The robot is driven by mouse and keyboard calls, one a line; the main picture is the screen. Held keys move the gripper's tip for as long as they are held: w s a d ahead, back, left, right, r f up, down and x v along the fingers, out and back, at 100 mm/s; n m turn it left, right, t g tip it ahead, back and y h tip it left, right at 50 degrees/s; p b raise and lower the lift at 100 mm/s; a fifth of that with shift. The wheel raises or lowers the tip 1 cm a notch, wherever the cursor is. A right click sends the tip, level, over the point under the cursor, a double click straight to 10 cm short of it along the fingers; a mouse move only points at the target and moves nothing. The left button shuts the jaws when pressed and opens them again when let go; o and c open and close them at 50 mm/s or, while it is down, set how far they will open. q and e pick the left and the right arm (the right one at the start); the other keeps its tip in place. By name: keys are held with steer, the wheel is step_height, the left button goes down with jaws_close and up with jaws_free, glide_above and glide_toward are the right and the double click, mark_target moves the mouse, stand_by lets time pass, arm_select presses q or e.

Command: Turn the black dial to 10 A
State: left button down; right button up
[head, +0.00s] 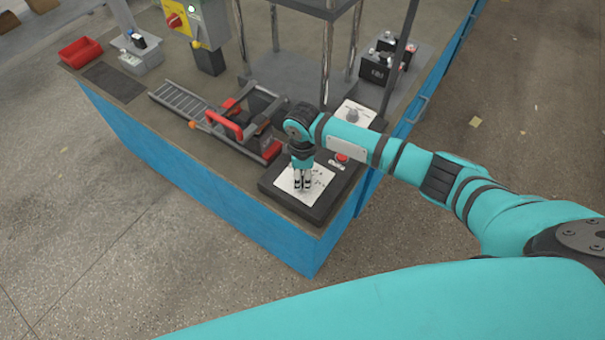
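A black box (330,198) with a white marked panel (319,187) sits at the near right corner of the bench. My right gripper (302,184) points down over this white panel, with its two fingertips close together at or just above the surface. The view is too small to tell whether the fingers hold anything. I cannot make out the black dial; the gripper may hide it. The panel's marks are too small to read. My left gripper is not in view.
A red button (341,157) sits on the box behind the gripper. A red-handled clamp-like device (228,123) stands to the left. A second white panel with a grey knob (353,115) and metal posts stand behind. A red bin (81,52) is far left.

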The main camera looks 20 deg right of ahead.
steer(key=c, duration=0.6)
steer(key=shift+r+m+p, duration=0.15)
steer(key=shift+m+p, duration=0.45)
steer(key=shift+p, duration=0.25)
steer(key=shift+r+m+p, duration=0.1)
steer(key=shift+m+p, duration=1.1)
steer(key=m+p, duration=0.2)
steer(key=m, duration=0.1)
steer(key=shift+f+m+p, duration=0.2)
steer(key=shift+m+p, duration=0.75)
steer(key=shift+m, duration=0.15)
steer(key=o, duration=1.1)
